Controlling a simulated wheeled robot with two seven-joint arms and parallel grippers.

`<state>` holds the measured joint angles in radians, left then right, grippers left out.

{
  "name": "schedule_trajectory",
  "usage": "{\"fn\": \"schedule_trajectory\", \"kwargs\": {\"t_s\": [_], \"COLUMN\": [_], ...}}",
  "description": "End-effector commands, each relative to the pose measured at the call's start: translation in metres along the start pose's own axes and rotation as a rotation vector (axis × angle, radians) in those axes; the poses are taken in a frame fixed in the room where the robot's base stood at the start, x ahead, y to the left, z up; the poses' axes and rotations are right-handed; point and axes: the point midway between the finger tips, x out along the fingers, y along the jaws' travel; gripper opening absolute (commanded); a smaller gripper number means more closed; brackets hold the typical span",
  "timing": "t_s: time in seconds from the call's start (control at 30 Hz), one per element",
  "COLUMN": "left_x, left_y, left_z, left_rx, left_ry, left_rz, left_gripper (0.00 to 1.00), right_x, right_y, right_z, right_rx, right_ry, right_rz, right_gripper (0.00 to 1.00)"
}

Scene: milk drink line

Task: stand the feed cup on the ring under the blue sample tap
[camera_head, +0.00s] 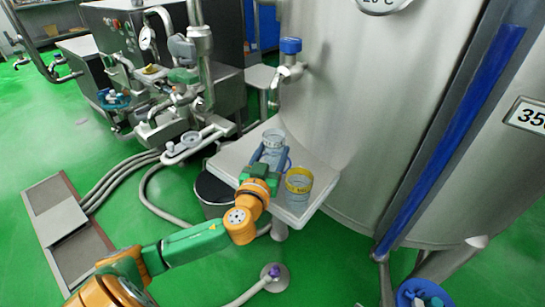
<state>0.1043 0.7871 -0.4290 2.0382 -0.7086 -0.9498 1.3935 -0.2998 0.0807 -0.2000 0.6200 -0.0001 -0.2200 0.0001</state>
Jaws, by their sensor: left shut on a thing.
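The blue sample tap (290,46) sticks out from the tank wall, with its metal spout (284,74) below the blue cap. My left gripper (271,153) is over the small pale table below the tap. It is shut on a clear cup (273,136), which I take to be the feed cup; it looks upright. The gripper hides its lower part, so I cannot tell whether it touches the table. A bit of blue curved edge (289,162) shows beside the right finger; I cannot tell whether it is the ring. My right gripper is not in view.
A clear cup with a yellow band (299,186) stands on the pale table (322,186), close right of my left gripper. The big steel tank (370,120) is behind. Pipes and valves (180,100) are at left. A dark bucket (213,193) stands beside the table.

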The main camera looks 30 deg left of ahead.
Motion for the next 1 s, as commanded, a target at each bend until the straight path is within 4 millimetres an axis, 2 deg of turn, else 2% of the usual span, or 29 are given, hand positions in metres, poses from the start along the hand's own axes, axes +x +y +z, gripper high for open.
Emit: {"fn": "schedule_trajectory", "kwargs": {"t_s": [0.37, 0.4, 0.47, 0.5, 0.73, 0.83, 1.0], "left_x": [-0.001, -0.001, -0.001, -0.001, -0.001, 0.0, -0.03], "left_y": [0.0, 0.0, 0.0, 0.0, 0.0, 0.0, 0.001], "left_z": [0.007, 0.005, 0.005, 0.005, 0.004, -0.003, 0.004], "left_rx": [-0.001, -0.001, -0.001, -0.001, 0.0, 0.001, -0.001], "left_ry": [0.001, 0.001, 0.001, 0.001, 0.001, 0.002, -0.003], "left_rz": [0.0, 0.001, 0.001, 0.001, 0.001, 0.001, 0.004], "left_gripper": [0.0, 0.73, 0.89, 0.92, 0.92, 0.92, 0.92], "right_x": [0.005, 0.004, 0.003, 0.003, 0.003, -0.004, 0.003], "right_y": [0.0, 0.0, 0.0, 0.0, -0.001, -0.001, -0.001], "right_z": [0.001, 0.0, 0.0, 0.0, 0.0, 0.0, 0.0], "right_rx": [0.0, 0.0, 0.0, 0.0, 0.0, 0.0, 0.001], "right_ry": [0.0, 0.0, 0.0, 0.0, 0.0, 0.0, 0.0], "right_rz": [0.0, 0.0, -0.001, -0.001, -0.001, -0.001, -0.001], "right_gripper": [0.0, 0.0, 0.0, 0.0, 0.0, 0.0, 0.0]}}
